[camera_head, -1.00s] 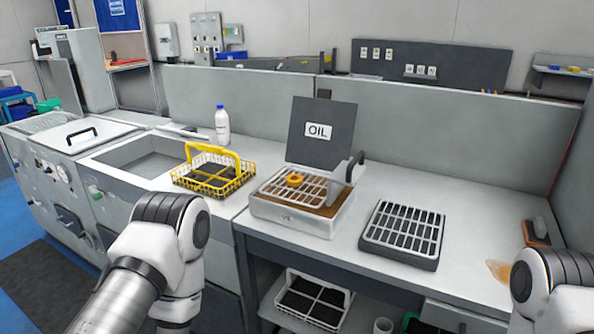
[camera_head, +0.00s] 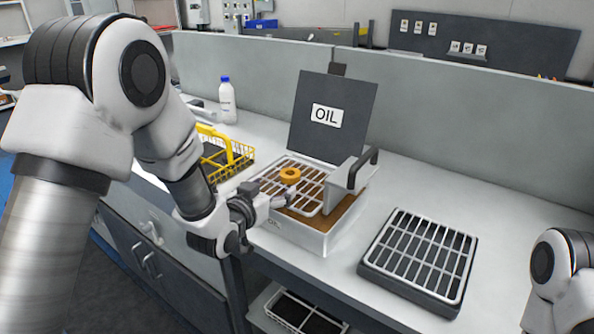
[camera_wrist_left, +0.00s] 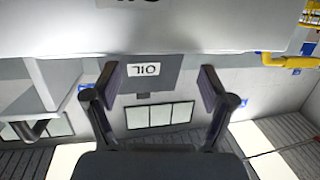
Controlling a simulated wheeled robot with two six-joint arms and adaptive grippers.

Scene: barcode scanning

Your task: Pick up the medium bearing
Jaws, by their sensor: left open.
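The bearing (camera_head: 289,176) is an orange-yellow ring on the white grate of the oil tray (camera_head: 305,237) in the head view. No other bearing shows to compare its size. My left gripper (camera_head: 281,199) is at the front left edge of the oil tray, just in front of the ring and apart from it. It is open and empty; in the left wrist view both fingers (camera_wrist_left: 168,85) stand wide apart with nothing between them. The bearing is not visible in the left wrist view. At the right edge only part of my right arm shows, and its gripper is out of view.
The raised dark OIL lid (camera_head: 333,110) stands behind the tray, with a handled grey block (camera_head: 343,190) at its right. A yellow wire basket (camera_head: 232,160) is at the left, near a white bottle (camera_head: 227,100). A dark rack with a white grate (camera_head: 420,255) lies right.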

